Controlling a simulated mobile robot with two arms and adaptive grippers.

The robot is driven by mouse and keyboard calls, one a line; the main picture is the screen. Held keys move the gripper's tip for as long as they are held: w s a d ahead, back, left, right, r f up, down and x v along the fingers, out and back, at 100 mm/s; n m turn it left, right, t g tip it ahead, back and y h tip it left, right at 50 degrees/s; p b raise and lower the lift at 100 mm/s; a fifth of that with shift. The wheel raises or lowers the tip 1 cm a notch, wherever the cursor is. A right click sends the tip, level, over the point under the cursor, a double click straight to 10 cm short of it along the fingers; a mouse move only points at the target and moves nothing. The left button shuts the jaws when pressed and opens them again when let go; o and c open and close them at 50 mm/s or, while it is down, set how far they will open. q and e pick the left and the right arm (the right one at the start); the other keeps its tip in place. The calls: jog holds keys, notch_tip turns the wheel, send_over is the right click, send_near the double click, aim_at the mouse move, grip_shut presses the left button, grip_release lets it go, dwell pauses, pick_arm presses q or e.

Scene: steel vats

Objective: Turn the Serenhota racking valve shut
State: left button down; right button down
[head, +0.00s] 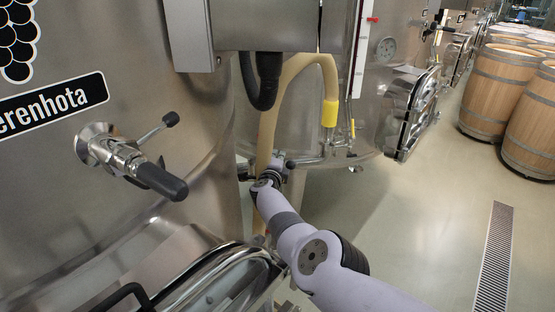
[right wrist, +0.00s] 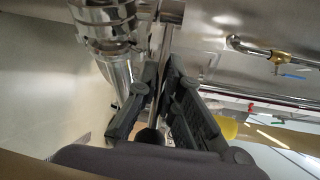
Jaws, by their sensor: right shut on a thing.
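The Serenhota vat (head: 60,180) fills the left of the head view, with its name label (head: 55,98) partly cut off. My right gripper (head: 274,168) is low beside this vat, small and partly hidden by its own arm. In the right wrist view my right gripper (right wrist: 163,78) has its dark fingers on both sides of a steel lever (right wrist: 167,45), shut on it. A dark knob (right wrist: 150,136) shows at the lever's near end. Steel valve fittings (right wrist: 108,30) are left of the lever. The valve body is mostly hidden in the head view. My left gripper is not in view.
A small tap with a black handle (head: 160,179) juts from the vat above a hatch (head: 225,275). A beige hose (head: 272,120) with a yellow end (head: 329,113) hangs close to my gripper. Barrels (head: 498,90) stand right; the floor (head: 410,230) between is clear.

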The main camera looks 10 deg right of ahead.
jog(key=c, duration=1.7)
grip_release()
jog(key=shift+s+a+f, duration=0.1)
jog(key=shift+s+a, duration=0.05)
jog(key=shift+a, duration=0.15)
jog(key=shift+d, duration=0.15)
